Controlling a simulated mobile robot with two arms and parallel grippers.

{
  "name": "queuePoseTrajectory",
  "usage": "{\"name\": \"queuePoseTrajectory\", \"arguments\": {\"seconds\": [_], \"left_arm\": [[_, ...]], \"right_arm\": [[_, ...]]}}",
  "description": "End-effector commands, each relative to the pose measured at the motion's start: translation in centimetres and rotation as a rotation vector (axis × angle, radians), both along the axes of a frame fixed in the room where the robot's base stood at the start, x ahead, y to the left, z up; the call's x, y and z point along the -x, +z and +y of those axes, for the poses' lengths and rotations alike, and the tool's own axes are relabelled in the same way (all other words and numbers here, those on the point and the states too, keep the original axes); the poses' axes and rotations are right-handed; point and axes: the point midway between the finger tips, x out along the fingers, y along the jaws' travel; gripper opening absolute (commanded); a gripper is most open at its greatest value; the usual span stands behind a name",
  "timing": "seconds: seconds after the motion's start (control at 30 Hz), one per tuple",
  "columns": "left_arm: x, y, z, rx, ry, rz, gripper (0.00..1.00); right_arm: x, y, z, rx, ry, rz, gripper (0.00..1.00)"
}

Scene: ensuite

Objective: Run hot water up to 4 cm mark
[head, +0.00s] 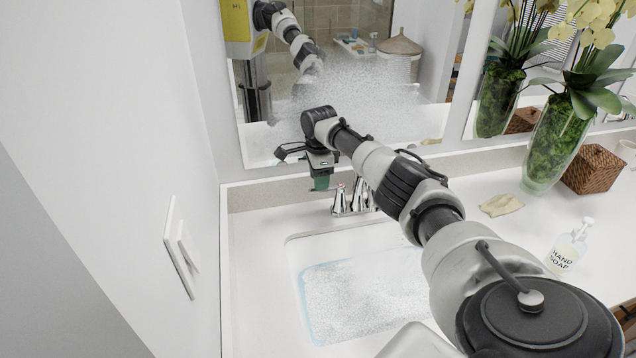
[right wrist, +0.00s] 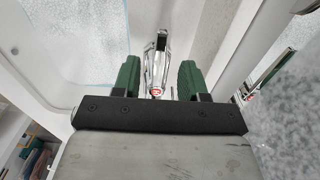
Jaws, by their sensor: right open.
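The chrome faucet stands behind the sink. Its left handle (head: 339,203) has a red mark on top. My right gripper (head: 320,183), with green fingertips, is just left of and behind this handle in the head view. In the right wrist view the right gripper (right wrist: 158,78) is open, and the red-marked handle (right wrist: 156,90) shows between its green fingers; I cannot tell if they touch it. The sink (head: 291,258) has speckled, whitish water (head: 360,295) with a bluish edge. No level mark can be read. My arm hides part of the faucet and sink. My left gripper is out of view.
A mirror (head: 400,110) with a whitish, speckled haze rises behind the counter. A wall with a switch plate (head: 180,248) is close on the left. A soap bottle (head: 568,247), cloth (head: 501,205), vase (head: 556,145) and wicker box (head: 592,170) stand on the right.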

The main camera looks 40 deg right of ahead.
Motion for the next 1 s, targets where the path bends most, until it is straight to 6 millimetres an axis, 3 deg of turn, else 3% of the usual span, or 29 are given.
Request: {"name": "queuePoseTrajectory", "arguments": {"seconds": [0.2,0.5,0.57,0.8,1.0], "left_arm": [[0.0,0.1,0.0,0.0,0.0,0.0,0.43],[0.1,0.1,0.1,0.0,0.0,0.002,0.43],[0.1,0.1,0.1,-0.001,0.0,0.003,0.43],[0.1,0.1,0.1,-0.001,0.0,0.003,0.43],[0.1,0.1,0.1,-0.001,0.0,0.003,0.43]], "right_arm": [[0.0,-2.2,0.0,0.0,0.001,0.0,0.43],[-0.1,-2.5,0.0,0.0,0.001,-0.002,0.43],[-0.1,-2.5,0.0,0.0,0.001,-0.002,0.37],[-0.1,-2.4,0.0,0.0,0.001,-0.002,0.0],[-0.1,-2.4,0.0,0.0,0.002,-0.002,0.0]]}}
